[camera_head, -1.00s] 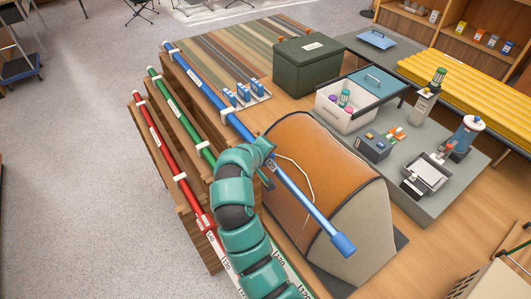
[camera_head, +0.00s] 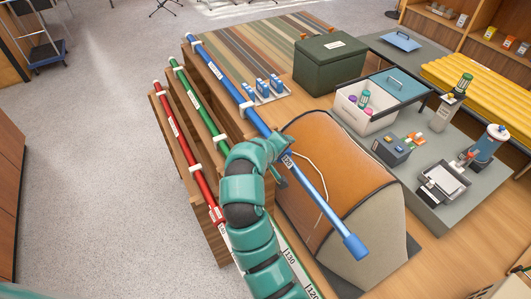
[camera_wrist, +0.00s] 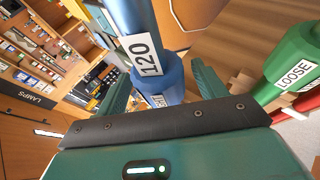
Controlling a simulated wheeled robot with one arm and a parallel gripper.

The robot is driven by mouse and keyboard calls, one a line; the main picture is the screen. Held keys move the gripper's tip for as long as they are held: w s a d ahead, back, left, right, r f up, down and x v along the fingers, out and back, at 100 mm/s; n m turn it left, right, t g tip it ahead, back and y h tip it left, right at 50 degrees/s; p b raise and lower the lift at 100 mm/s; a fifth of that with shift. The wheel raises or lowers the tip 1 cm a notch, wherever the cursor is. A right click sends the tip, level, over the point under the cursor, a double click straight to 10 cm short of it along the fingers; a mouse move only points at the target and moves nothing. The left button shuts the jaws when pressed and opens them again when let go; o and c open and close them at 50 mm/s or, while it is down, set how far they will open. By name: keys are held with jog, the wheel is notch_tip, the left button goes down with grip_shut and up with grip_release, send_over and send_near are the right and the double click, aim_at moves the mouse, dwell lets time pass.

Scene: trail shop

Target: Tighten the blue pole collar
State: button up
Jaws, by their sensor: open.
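The blue pole (camera_head: 316,195) slants from the rack at upper left to a thick blue end at lower right, passing over an orange tent. My gripper (camera_head: 284,158) is at the pole's middle, near its 120 label, and my arm hides part of the pole there. In the wrist view the blue pole collar (camera_wrist: 170,78) lies below the 120 label, between the two open teal fingers (camera_wrist: 160,88). Its lower part and its own label are partly hidden by my gripper. I cannot tell whether the fingers touch it.
A green pole (camera_head: 198,108) and a red pole (camera_head: 180,130) lie on lower steps to the left. The green collar (camera_wrist: 292,62) reads LOOSE in the wrist view. The orange tent (camera_head: 335,160) is close under the blue pole. Open floor lies left of the rack.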

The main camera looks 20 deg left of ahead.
jog(key=v, duration=1.5)
jog(key=shift+p, duration=0.3)
